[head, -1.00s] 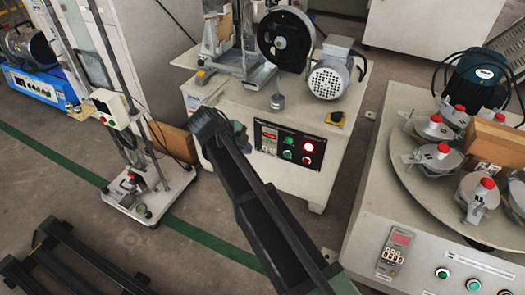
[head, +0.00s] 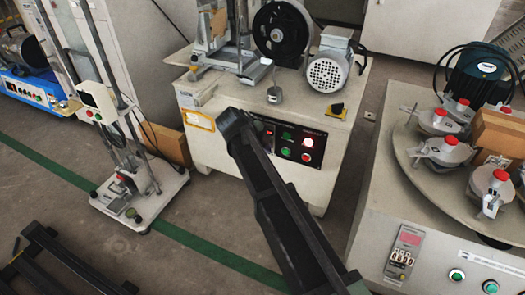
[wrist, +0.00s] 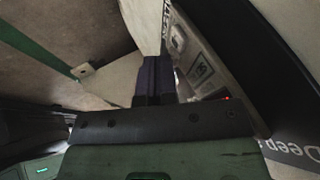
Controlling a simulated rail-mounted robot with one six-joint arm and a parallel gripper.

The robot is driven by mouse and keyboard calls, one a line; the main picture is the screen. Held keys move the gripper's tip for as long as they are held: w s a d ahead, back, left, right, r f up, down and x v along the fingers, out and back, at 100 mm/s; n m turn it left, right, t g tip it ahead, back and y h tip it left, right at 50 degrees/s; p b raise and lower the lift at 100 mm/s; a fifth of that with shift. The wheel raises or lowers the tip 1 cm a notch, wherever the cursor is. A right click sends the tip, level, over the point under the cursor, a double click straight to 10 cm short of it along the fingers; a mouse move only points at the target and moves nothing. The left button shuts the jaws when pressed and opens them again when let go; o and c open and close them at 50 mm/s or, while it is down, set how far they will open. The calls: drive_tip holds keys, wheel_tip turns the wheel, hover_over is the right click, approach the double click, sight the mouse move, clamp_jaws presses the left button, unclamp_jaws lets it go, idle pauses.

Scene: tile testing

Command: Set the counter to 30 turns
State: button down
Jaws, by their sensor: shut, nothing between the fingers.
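In the head view a counter (head: 403,252) with a red display and a row of digit wheels sits on the front of the right-hand turntable machine. Its digits are too small to read. In the wrist view my gripper (wrist: 155,66) shows as two dark fingers pressed together, empty. A pale panel with a dark-framed square (wrist: 203,71) lies just right of the fingertips.
The turntable (head: 420,185) carries several lidded pots with red knobs. The middle machine has a black wheel (head: 283,35) and a motor (head: 330,70). A tall stand (head: 140,195) is on the left.

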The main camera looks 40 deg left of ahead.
drive_tip(key=shift+w, duration=0.1)
drive_tip(key=shift+w+a+r, duration=0.1)
drive_tip(key=shift+w+a, duration=0.25)
drive_tip(key=shift+w, duration=0.5)
drive_tip(key=s+a+r+p, duration=0.1)
drive_tip(key=s+r+p, duration=0.6)
drive_tip(key=s, duration=0.3)
drive_tip(key=shift+s+r+p, duration=0.35)
drive_tip(key=shift+r+p, duration=0.05)
drive_tip(key=shift+p, duration=0.15)
drive_tip(key=shift+a, duration=0.1)
idle(1.7)
